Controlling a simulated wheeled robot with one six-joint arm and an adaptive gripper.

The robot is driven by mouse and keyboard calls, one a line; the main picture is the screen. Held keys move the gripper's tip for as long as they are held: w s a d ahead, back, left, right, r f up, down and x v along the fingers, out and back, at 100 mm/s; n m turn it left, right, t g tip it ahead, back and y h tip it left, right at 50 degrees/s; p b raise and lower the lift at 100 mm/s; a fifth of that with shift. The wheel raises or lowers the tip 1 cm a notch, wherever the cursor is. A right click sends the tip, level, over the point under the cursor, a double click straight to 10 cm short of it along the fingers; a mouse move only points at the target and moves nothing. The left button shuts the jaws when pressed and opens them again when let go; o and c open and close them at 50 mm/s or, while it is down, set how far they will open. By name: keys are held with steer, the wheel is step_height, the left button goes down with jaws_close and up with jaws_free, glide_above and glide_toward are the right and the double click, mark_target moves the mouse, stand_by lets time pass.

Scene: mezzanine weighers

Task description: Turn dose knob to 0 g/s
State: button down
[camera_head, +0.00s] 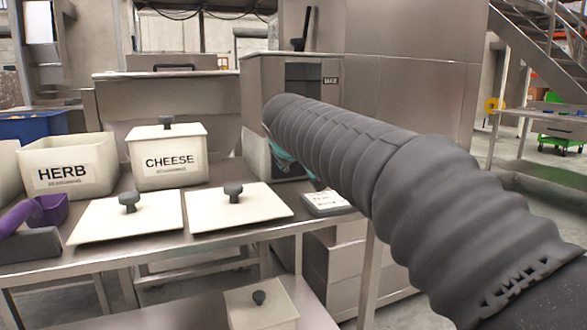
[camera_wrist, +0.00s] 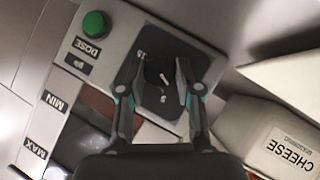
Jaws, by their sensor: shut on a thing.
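The dose knob (camera_wrist: 161,80) is a dark knob with a white pointer line, on a black dial plate in the wrist view. My gripper (camera_wrist: 158,74) has one finger on each side of the knob and is shut on it. The pointer slants between upper left and lower right in the picture. Some dial marks show, one seemingly 15 at upper left, but most are hidden or too small to read. A DOSE label (camera_wrist: 87,48) and a green button (camera_wrist: 94,24) sit left of the dial. In the head view my sleeved arm hides the knob and most of the gripper.
A steel table (camera_head: 150,242) holds a CHEESE box (camera_head: 168,160), a HERB bin (camera_head: 68,163), two white lids with knobs, a purple scoop (camera_head: 45,211) and a small scale-like box (camera_head: 326,202). The steel machine (camera_head: 262,85) stands behind. MIN and MAX marks show left in the wrist view.

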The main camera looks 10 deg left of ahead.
steer(key=n+t+b, duration=0.1)
steer(key=n+t+h+b, duration=0.1)
steer(key=b, duration=0.1)
steer(key=shift+s+a+f+h, duration=0.1)
steer(key=shift+a+f+h, duration=0.1)
steer(key=shift+f+h, duration=0.15)
steer(key=shift+n+t+h+b, duration=0.3)
steer(key=shift+n+t+h, duration=0.35)
steer(key=shift+n+t, duration=0.55)
steer(key=c, duration=0.8)
jaws_free()
steer(key=v, duration=1.2)
steer(key=shift+f, duration=0.15)
